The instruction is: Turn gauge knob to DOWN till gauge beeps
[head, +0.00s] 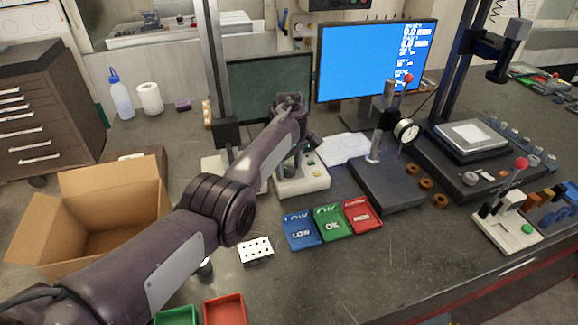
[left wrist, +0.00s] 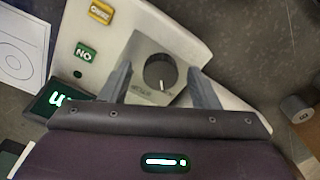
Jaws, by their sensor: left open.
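The gauge's white base (head: 302,185) stands mid-table in the head view, partly behind my left arm. In the left wrist view, the gauge base (left wrist: 215,42) carries a round dark grey knob (left wrist: 160,72) with a white pointer mark on a grey plate. The mark points toward the bottom of that picture. My left gripper (left wrist: 163,85) is open, its two fingers apart on either side of the knob; contact cannot be told. In the head view, the left gripper (head: 294,158) hangs over the gauge, and the knob is hidden there.
Blue, green and red trays (head: 333,226) lie in front of the gauge. A dial gauge stand (head: 388,188) is to its right. An open cardboard box (head: 95,205) is at left. A dark screen (head: 262,85) and a blue monitor (head: 360,60) stand behind.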

